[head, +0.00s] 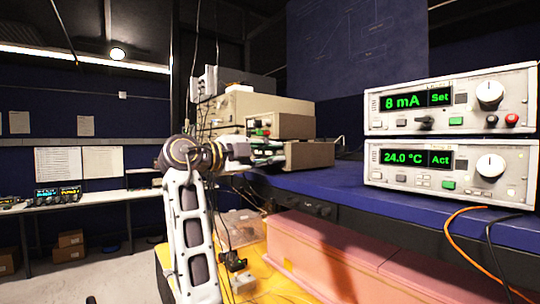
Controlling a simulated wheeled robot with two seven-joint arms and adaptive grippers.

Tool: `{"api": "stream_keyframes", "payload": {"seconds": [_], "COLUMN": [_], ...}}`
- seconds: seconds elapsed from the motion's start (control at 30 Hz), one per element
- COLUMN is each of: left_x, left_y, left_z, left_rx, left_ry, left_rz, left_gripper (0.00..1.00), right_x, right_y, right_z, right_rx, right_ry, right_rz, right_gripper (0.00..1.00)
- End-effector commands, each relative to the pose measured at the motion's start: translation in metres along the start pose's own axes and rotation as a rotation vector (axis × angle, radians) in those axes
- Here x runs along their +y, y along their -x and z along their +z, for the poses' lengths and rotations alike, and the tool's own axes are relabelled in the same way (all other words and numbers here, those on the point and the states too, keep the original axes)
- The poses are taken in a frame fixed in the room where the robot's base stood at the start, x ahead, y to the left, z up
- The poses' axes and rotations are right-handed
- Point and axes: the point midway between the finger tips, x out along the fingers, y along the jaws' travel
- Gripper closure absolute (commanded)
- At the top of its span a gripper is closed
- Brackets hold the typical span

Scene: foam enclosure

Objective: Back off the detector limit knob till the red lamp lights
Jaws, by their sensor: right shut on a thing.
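My right gripper (268,152) reaches in from the lower left, its wrist level, and meets the front of a beige instrument box (295,126) on the blue bench. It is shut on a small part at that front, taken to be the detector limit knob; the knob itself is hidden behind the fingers. Small light and green details (258,132) show on the panel just above the fingers, too small to read. I cannot make out a lit red lamp there. My left gripper is not in view.
Two white units (452,100) are stacked at the right, reading 8 mA and 24.0 °C. Orange and black cables (462,245) hang over the blue bench's (345,190) front edge. Pink blocks (325,255) stand below. Another bench (70,198) with instruments is far left.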

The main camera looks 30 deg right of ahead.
Motion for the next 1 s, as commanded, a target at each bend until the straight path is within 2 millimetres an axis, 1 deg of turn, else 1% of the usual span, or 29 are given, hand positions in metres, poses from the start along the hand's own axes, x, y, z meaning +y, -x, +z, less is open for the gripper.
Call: {"api": "stream_keyframes", "payload": {"seconds": [0.33, 0.57, 0.77, 1.0], "left_x": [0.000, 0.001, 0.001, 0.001], "left_y": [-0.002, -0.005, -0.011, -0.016], "left_z": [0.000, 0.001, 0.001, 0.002], "left_rx": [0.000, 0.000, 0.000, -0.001], "left_ry": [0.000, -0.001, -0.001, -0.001], "left_rz": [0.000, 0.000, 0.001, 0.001], "left_gripper": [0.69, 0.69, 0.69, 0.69], "right_x": [0.002, 0.002, 0.002, 0.002], "right_y": [0.000, 0.000, -0.001, 0.000], "right_z": [0.001, 0.001, 0.001, 0.001], "right_rx": [-0.001, 0.000, 0.000, 0.000], "right_ry": [0.034, 0.100, 0.216, 0.390], "right_rz": [0.003, 0.004, 0.003, 0.003], "right_gripper": [1.00, 1.00, 1.00, 1.00]}}
